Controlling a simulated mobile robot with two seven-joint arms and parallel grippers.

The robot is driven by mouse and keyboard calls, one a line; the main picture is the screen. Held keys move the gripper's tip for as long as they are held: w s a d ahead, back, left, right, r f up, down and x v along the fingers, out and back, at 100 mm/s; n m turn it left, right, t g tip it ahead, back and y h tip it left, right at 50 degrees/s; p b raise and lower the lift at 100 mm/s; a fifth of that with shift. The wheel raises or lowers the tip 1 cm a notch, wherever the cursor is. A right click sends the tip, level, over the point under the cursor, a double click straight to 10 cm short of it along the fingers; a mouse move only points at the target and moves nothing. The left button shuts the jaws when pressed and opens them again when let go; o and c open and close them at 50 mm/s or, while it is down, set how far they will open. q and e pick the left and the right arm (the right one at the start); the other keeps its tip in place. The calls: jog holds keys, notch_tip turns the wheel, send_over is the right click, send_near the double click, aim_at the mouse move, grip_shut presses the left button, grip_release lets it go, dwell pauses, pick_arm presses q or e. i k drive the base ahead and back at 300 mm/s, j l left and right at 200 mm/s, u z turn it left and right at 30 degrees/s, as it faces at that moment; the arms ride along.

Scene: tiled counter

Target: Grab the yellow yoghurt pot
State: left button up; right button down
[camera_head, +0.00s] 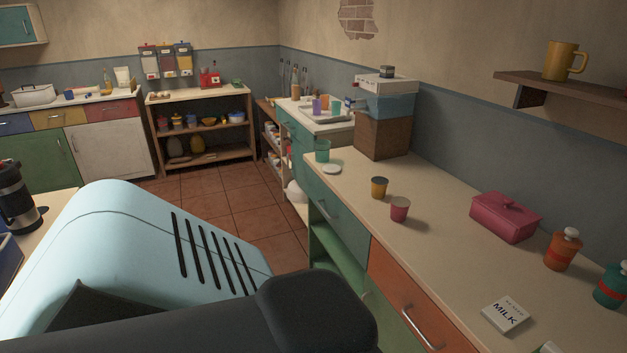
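The yellow yoghurt pot (379,188) stands upright on the counter (445,228), near its front edge. A pink-red pot (399,209) stands close beside it, a little nearer to me and to the right. Nothing is touching the yellow pot. Neither of my grippers shows in the head view. A large light-blue body with dark slots and a dark rounded part, which look like my own, fill the lower left and hide part of the floor.
A green cup (322,151) stands at the far end. Counter around the pots is clear.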

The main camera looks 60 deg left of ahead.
aim_at(379, 184)
jog(key=u, duration=1.6)
jog(key=z, duration=0.35)
jog(key=i+j+z, duration=0.15)
jog(key=z, duration=0.2)
jog(key=j+z, duration=0.15)
jog(key=z, duration=0.2)
jog(key=i+j+z, duration=0.25)
jog(key=j, duration=0.15)
jog(key=j+z, duration=0.25)
jog(key=j, duration=0.15)
jog(key=i+j, duration=0.1)
jog(key=j, duration=0.8)
